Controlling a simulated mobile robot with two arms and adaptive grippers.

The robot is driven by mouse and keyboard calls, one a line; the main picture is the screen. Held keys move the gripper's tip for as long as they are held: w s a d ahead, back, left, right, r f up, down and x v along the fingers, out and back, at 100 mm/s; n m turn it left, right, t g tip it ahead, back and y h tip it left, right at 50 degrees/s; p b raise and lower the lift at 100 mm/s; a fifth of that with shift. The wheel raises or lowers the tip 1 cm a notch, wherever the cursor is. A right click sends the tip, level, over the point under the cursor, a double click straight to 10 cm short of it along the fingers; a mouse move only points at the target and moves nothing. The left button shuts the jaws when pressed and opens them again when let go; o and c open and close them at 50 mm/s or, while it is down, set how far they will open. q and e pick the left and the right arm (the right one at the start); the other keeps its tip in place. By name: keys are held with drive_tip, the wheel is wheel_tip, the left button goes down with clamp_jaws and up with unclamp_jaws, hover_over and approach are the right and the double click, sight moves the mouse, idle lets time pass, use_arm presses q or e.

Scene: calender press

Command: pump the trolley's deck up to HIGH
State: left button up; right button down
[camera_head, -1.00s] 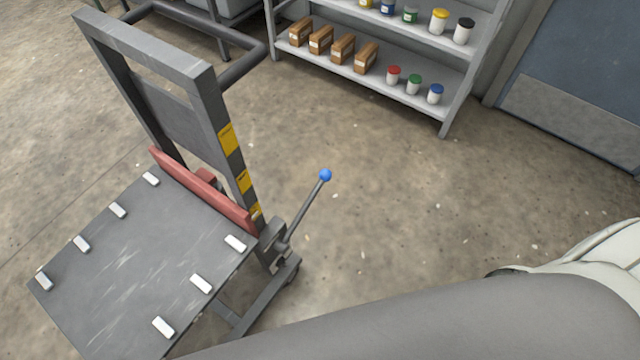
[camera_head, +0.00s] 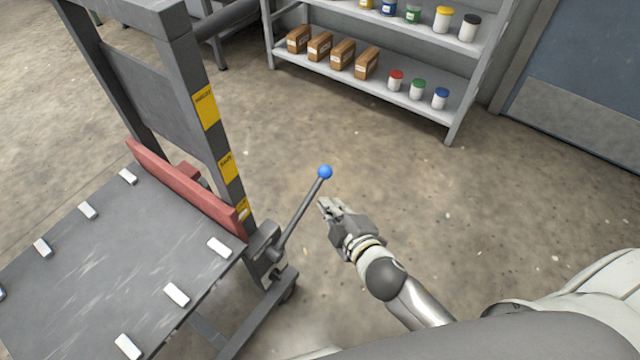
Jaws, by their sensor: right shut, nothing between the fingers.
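The trolley's grey deck (camera_head: 110,265) is at the lower left, with several white pads along its edges. A red bar (camera_head: 185,187) runs along its back edge, level with the lowest yellow label on the mast. The grey mast (camera_head: 175,110) carries yellow labels (camera_head: 206,106) up its side; their print is too small to read surely. The pump lever (camera_head: 301,214) leans up and right from the mast's foot and ends in a blue knob (camera_head: 325,172). My right gripper (camera_head: 325,206) is shut and empty, just below and right of the knob, apart from it in the picture. My left gripper is not in view.
A grey shelf rack (camera_head: 360,85) with brown boxes (camera_head: 343,53) and lidded jars (camera_head: 417,89) stands at the back. A blue-grey door (camera_head: 590,70) is at the upper right. The concrete floor (camera_head: 480,210) between rack and trolley is clear.

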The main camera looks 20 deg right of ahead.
drive_tip(key=shift+r, duration=0.2)
drive_tip(key=shift+w, duration=0.1)
drive_tip(key=b, duration=0.2)
hover_over(321, 179)
drive_tip(key=s+a, duration=0.3)
drive_tip(key=s, duration=0.1)
wheel_tip(321, 179, down, 4)
drive_tip(key=r, duration=0.1)
drive_tip(key=shift+w+d+f, duration=0.25)
drive_tip(key=shift+d+f, duration=0.05)
drive_tip(key=shift+f, duration=0.2)
drive_tip(key=shift+w+d+f, duration=0.2)
drive_tip(key=shift+d+f, duration=0.05)
drive_tip(key=shift+f, duration=0.2)
drive_tip(key=shift+w+d+f, duration=0.35)
drive_tip(key=shift+w+d, duration=0.05)
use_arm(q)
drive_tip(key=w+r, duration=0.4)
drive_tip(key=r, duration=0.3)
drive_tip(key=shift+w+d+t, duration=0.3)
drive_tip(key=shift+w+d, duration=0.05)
use_arm(e)
drive_tip(key=shift+d, duration=0.1)
